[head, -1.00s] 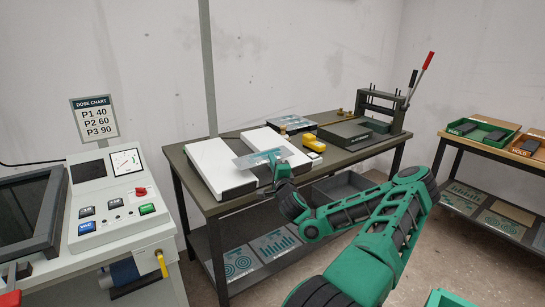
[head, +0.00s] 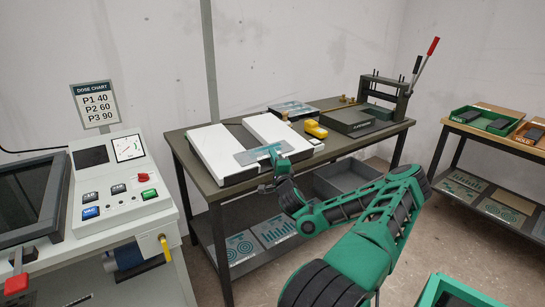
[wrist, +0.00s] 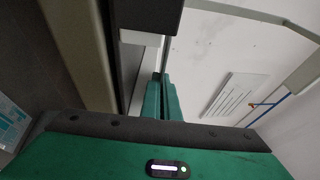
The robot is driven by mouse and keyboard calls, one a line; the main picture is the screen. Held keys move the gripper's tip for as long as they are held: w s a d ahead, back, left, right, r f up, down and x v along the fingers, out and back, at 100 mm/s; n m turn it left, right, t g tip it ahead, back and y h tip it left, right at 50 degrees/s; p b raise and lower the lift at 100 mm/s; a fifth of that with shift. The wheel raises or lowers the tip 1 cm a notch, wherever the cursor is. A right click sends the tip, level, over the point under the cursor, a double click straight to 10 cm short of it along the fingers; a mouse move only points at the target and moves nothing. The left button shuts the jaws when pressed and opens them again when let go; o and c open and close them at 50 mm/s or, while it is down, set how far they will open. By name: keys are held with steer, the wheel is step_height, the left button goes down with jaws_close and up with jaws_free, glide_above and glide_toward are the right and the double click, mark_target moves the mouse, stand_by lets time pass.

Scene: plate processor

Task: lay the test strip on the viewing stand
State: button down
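My gripper (head: 279,158) is shut on the test strip (head: 251,156), a thin, see-through grey-teal sheet held at its right end. The strip is nearly flat and spans the gap between two white-topped slabs, which look like the viewing stand: a left slab (head: 207,145) and a right slab (head: 275,128). I cannot tell whether the strip touches them. In the wrist view the green fingers (wrist: 161,98) are close together; the strip cannot be made out there.
The slabs sit on a dark table (head: 184,150). A control console (head: 118,187) is at the left.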

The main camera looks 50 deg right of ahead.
steer(key=shift+f, duration=0.25)
stand_by(0.5)
steer(key=c, duration=2)
jaws_free()
steer(key=v, duration=1)
steer(key=shift+s+a+f, duration=0.2)
